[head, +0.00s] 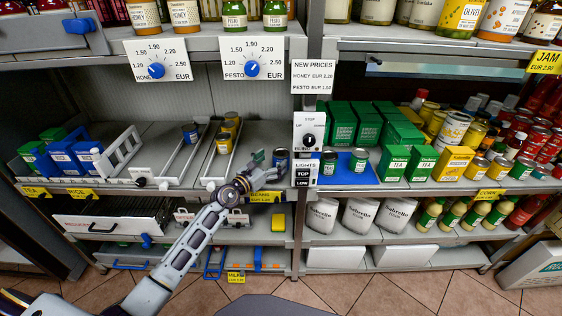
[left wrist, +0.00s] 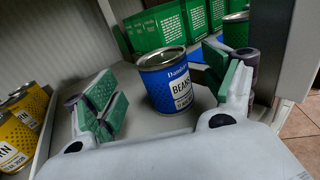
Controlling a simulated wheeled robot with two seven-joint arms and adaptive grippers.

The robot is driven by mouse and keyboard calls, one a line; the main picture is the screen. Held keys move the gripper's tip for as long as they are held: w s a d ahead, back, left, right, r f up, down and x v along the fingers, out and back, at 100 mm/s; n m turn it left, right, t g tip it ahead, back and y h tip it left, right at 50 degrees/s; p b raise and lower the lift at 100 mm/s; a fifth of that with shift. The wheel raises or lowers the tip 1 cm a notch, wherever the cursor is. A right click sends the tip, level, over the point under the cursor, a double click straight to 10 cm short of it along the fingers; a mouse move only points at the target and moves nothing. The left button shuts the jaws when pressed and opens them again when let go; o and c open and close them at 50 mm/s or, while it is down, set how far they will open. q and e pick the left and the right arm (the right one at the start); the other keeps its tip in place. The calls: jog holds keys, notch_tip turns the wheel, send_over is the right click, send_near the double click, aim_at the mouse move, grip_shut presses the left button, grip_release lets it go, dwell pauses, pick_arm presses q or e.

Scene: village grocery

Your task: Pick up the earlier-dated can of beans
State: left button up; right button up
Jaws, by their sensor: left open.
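A blue can of beans (left wrist: 166,82) stands upright on the grey shelf between the open fingers of my left gripper (left wrist: 168,92) in the left wrist view. Its label reads BEANS, with small date print below that I cannot read fully. Neither green-padded finger clearly touches it. In the head view the can (head: 281,158) stands beside the tip of my left gripper (head: 260,168), above the yellow BEANS tag. Another blue can (head: 190,133) sits farther back in a lane to the left; its date is too small to read. My right gripper is not in view.
Yellow corn cans (head: 226,136) stand in a lane left of my gripper. The post with a switch panel (head: 309,132) is close on the right. Past it, green-labelled cans (head: 329,161) stand on a blue mat. Price dials (head: 156,60) hang above.

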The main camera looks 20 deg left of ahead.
aim_at(281, 152)
pick_arm(q)
jog(key=shift+w, duration=0.15)
jog(key=shift+w+d, duration=0.3)
jog(key=shift+w, duration=0.15)
jog(key=shift+w+d, duration=0.3)
jog(key=shift+w, duration=0.35)
jog(key=shift+w+d+b, duration=0.25)
jog(key=shift+w+b, duration=0.1)
jog(key=shift+w, duration=0.25)
jog(key=shift+w+d, duration=0.2)
jog(key=shift+w, duration=0.25)
jog(key=shift+w+r, duration=0.1)
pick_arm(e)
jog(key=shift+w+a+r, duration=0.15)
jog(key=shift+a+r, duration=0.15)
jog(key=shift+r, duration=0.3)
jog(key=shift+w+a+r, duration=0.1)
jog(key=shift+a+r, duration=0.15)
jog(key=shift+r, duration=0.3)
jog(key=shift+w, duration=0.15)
